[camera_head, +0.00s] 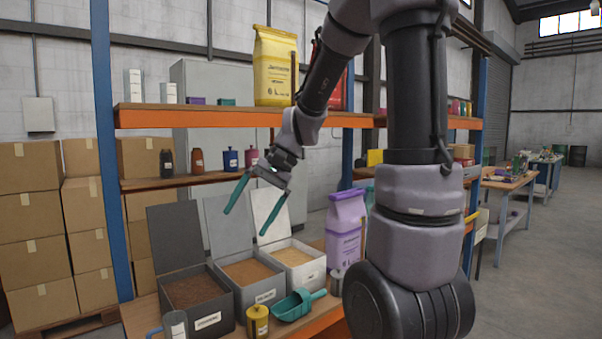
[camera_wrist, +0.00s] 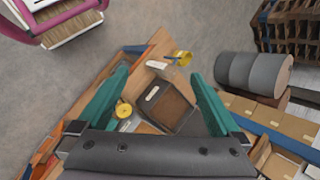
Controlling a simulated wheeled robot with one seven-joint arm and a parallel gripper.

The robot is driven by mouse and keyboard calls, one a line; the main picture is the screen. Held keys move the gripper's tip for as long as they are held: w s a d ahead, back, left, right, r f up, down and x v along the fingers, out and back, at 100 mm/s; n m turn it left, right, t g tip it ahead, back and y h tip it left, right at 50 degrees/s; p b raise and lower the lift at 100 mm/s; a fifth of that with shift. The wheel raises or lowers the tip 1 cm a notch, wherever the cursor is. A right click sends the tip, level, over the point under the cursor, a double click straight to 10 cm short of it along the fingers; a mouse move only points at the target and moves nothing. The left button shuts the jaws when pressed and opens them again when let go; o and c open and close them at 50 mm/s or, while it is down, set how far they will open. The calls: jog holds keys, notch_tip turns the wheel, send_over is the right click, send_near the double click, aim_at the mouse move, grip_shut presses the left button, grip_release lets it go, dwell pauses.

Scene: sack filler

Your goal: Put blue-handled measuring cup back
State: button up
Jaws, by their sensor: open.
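The measuring cup (camera_head: 175,325) is grey with a blue handle on its left. It stands at the front left of the bench, cut off by the picture's bottom edge. In the wrist view, a small item with blue and yellow parts (camera_wrist: 181,57) lies near the bench edge; I cannot tell if it is the cup. My gripper (camera_head: 245,223) has long teal fingers, spread apart and empty, above the open bins. In the wrist view my gripper (camera_wrist: 159,75) points down with the dark bin (camera_wrist: 153,94) between its fingers.
A grey bin (camera_head: 265,297) and a light bin (camera_head: 312,272) stand beside the dark one, lids raised. A yellow canister (camera_head: 257,322) and teal scoop (camera_head: 297,305) are in front. A purple sack (camera_head: 344,235) stands right. An orange-edged shelf (camera_head: 190,118) runs behind.

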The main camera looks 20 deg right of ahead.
jog(key=s+d+r+n+t+h, duration=0.1)
jog(key=s+d+r+t+h, duration=0.3)
jog(key=s+d+r+t, duration=0.3)
notch_tip(320, 180, up, 3)
jog(key=s+d, duration=0.1)
jog(key=s, duration=0.1)
jog(key=shift+s+n+h, duration=0.3)
jog(key=shift+s, duration=0.05)
jog(key=shift+d, duration=0.1)
dwell(0.6)
